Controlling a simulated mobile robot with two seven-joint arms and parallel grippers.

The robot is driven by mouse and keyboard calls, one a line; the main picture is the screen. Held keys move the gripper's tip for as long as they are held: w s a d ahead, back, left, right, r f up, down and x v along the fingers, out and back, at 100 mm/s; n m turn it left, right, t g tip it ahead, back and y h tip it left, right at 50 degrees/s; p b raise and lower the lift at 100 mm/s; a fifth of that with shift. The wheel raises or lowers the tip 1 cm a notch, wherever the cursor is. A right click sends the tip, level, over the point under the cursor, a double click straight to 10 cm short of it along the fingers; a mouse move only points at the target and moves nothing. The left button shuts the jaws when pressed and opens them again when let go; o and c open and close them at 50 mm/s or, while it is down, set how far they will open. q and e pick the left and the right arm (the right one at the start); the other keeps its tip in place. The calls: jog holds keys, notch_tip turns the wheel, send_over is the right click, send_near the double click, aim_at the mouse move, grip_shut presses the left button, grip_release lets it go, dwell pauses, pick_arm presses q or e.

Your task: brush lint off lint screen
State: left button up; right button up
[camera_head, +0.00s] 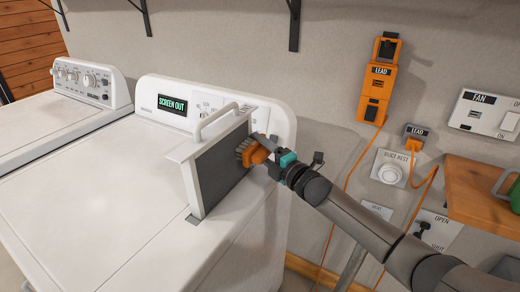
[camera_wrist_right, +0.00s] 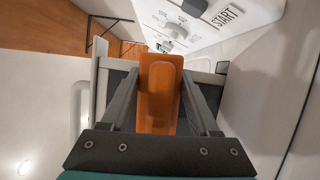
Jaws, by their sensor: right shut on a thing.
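The lint screen (camera_head: 221,165) stands upright on the dryer top, a dark panel in a white frame with a white handle (camera_head: 215,120) on top. My right gripper (camera_head: 270,150) is shut on an orange brush (camera_head: 257,153). Its grey bristles (camera_head: 244,146) face the dark right side of the screen and look to be at or very near it; contact is not clear. In the right wrist view the brush (camera_wrist_right: 160,92) sits between the two fingers, and the screen's frame (camera_wrist_right: 100,80) shows beyond it. My left gripper is not in view.
The dryer (camera_head: 100,200) has a panel with a "SCREEN OUT" display (camera_head: 172,105). A second white machine (camera_head: 45,120) stands at left. An orange lead box (camera_head: 377,95), an orange cable, a fan switch (camera_head: 485,112) and a wooden shelf (camera_head: 480,190) are on the right wall. The dryer top's left is clear.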

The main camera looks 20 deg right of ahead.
aim_at(249, 158)
jog(key=shift+s+a+r+p, duration=0.1)
jog(key=shift+s+a+p, duration=0.75)
jog(key=shift+a, duration=0.3)
jog(key=shift+s+a+r+p, duration=0.1)
jog(key=shift+s+a+p, duration=0.6)
jog(key=shift+s+a, duration=0.35)
jog(key=shift+s+a+f+p, duration=0.1)
jog(key=shift+s+a+p, duration=0.3)
jog(key=shift+s+a, duration=0.4)
jog(key=shift+s+a+r+p, duration=0.1)
jog(key=shift+s+a+p, duration=0.4)
jog(key=shift+a, duration=0.55)
jog(key=shift+s+a+f+p, duration=0.1)
jog(key=shift+s+a+p, duration=0.25)
jog(key=shift+s+a, duration=0.45)
jog(key=shift+w, duration=0.15)
jog(key=shift+s+d+p, duration=0.5)
jog(key=shift+s+d, duration=0.45)
jog(key=shift+s, duration=0.25)
jog(key=shift+s+d+p, duration=0.5)
jog(key=shift+s+d, duration=0.4)
jog(key=shift+s, duration=0.25)
jog(key=shift+s+d+p, duration=0.35)
jog(key=shift+s+d, duration=0.55)
jog(key=shift+s, duration=0.3)
